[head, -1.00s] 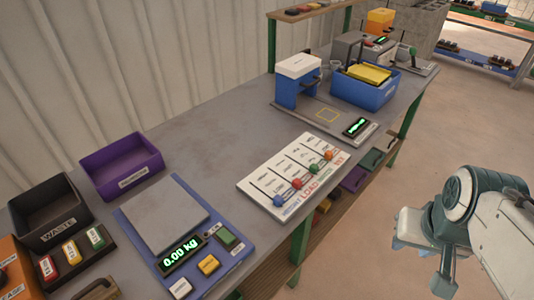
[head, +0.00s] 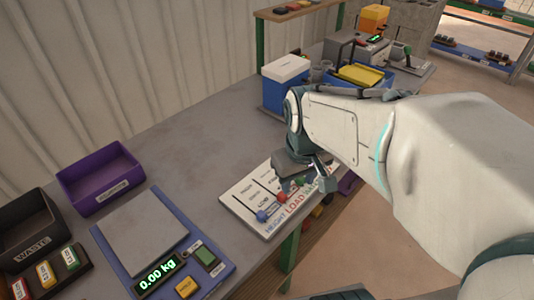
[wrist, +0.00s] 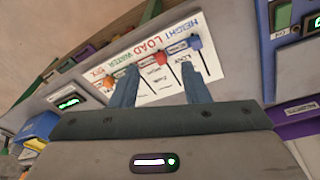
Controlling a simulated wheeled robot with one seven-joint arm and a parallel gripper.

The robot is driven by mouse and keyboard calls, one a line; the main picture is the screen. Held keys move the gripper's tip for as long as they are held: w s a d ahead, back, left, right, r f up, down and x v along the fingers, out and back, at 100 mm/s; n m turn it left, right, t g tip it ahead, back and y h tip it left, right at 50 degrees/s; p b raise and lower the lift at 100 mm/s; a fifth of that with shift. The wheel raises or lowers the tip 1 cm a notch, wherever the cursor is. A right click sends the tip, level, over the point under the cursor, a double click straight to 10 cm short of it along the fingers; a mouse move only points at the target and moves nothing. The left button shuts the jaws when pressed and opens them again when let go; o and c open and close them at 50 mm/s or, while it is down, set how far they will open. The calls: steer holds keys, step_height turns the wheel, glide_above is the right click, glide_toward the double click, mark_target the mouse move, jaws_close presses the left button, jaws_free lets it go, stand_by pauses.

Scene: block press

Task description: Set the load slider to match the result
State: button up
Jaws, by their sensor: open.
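The white slider board (head: 238,200) lies at the table's front edge, with its HEIGHT, LOAD and WATER labels in view. The red LOAD knob (head: 282,197) is at the label end of its slot; it also shows in the wrist view (wrist: 160,58). The blue HEIGHT knob (head: 263,216) is also at its label end. My gripper (head: 303,186) is over the board, open and empty. In the wrist view my gripper's fingers (wrist: 158,82) point at the board, with the red knob in line with the gap between them. My arm hides the board's far part.
A scale (head: 145,235) reads 0.00 kg. A purple bin (head: 100,178) and the black WASTE bin (head: 35,240) stand to the left. A lit display (wrist: 68,102) in the wrist view is unreadable. The table between is clear.

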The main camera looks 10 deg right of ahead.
mark_target(282, 194)
steer(key=w+f+n+g+p, duration=0.2)
steer(key=w+n, duration=0.3)
steer(key=w, duration=0.4)
steer(key=f, duration=1.4)
steer(key=shift+w+a, duration=0.3)
jaws_close()
